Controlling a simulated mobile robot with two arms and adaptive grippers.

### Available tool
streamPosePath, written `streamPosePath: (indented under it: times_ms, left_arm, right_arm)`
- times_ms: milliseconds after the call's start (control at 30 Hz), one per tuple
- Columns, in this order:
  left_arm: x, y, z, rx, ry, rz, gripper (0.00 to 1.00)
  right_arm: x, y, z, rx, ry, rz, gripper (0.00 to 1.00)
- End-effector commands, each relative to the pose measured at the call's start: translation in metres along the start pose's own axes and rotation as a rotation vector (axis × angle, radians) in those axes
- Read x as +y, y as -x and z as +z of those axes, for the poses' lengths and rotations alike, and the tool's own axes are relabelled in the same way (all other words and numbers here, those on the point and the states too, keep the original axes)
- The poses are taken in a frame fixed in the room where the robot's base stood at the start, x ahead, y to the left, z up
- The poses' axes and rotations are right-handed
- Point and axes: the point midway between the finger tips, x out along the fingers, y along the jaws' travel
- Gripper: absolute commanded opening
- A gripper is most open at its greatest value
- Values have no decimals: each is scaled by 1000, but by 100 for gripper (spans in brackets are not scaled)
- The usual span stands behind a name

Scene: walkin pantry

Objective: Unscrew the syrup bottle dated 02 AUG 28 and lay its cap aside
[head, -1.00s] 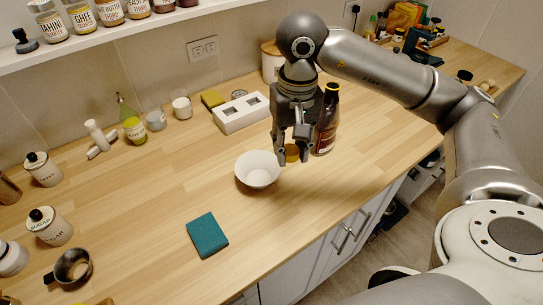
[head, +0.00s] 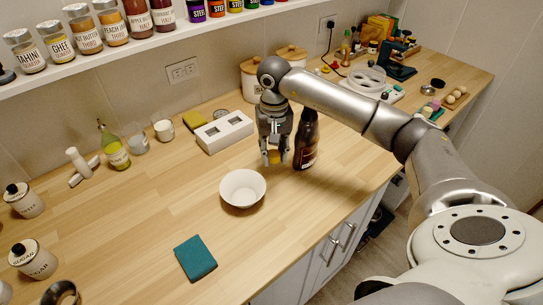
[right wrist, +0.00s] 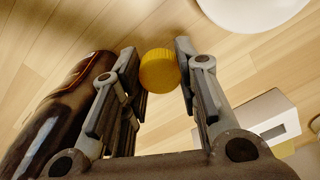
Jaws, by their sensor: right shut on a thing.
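My right gripper (head: 275,158) points down just left of a dark brown syrup bottle (head: 307,138). It is shut on a ribbed yellow cap (right wrist: 158,71), held between its fingertips close over the counter. I cannot tell whether the cap touches the wood. The bottle stands upright on the counter; its neck is partly behind my arm's edge, and its date cannot be read. In the right wrist view the bottle (right wrist: 60,115) fills the left side, beside the finger. My left gripper is not in view.
A white bowl (head: 243,203) stands in front of the gripper. A teal cloth (head: 195,259) lies nearer. A white block with two openings (head: 225,144) and canisters (head: 291,62) are behind. The counter between bowl and left-hand jars is clear.

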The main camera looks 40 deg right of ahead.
Motion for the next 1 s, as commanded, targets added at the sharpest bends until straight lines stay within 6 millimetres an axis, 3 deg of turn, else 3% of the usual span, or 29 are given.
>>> streamPosePath:
  times_ms: [367,600,967,1000]
  left_arm:
    - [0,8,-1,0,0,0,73]
    - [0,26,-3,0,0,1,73]
    - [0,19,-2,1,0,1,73]
    - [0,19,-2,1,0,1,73]
  right_arm:
    - [-2,-25,-20,-2,1,1,1]
    - [-2,-52,-19,-2,1,0,1]
    - [-1,-59,-20,1,1,0,1]
    - [-1,-59,-20,1,1,0,31]
